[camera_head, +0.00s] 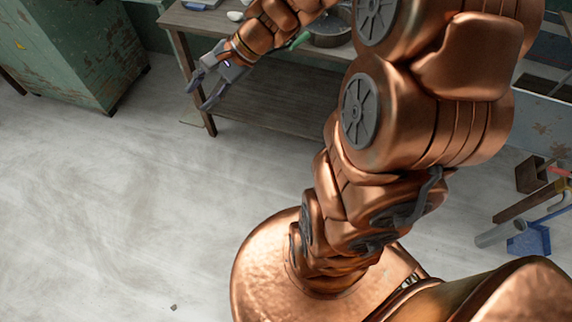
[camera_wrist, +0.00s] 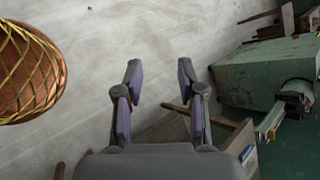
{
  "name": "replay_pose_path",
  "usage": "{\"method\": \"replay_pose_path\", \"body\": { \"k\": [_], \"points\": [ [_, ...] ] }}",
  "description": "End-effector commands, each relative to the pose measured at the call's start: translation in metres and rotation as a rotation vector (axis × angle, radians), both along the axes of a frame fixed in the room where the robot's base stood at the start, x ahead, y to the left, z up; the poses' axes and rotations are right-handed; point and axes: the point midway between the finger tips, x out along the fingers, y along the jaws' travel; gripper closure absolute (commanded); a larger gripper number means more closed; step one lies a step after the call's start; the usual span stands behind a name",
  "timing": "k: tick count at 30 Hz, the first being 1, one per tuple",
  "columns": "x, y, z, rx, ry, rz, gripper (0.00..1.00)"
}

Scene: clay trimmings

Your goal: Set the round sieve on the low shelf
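A round grey metal vessel (camera_head: 328,30) stands on the wooden table, partly behind my arm. It may be the round sieve, but I cannot make out any mesh. The low shelf (camera_head: 275,100) is the dark board under the tabletop, near the floor. My gripper (camera_head: 200,96) is at the table's front left, out over the floor side, apart from the vessel. In the wrist view my gripper (camera_wrist: 158,76) has its two fingers spread with nothing between them. No sieve can be made out in the wrist view.
The table's front left leg (camera_head: 194,82) is close to my gripper. A worn green cabinet (camera_head: 70,50) stands at the left. A blue item (camera_head: 528,240) and other clutter are at the right. The floor (camera_head: 110,190) at left is mostly clear.

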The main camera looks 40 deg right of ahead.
Motion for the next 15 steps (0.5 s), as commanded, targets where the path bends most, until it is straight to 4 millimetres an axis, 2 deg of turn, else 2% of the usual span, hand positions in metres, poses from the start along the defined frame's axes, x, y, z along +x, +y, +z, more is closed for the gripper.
{"method": "replay_pose_path", "body": {
  "k": [1, 3, 7, 11, 15],
  "points": [
    [-0.021, 0.016, 0.000, -0.056, -0.010, 0.103, 0.61],
    [-0.051, 0.028, -0.003, -0.135, -0.019, 0.236, 0.61],
    [-0.106, 0.039, -0.010, -0.277, -0.030, 0.478, 0.61],
    [-0.156, 0.032, -0.015, -0.424, -0.038, 0.707, 0.61],
    [-0.200, 0.011, -0.018, -0.574, -0.038, 0.925, 0.61]
  ]
}}
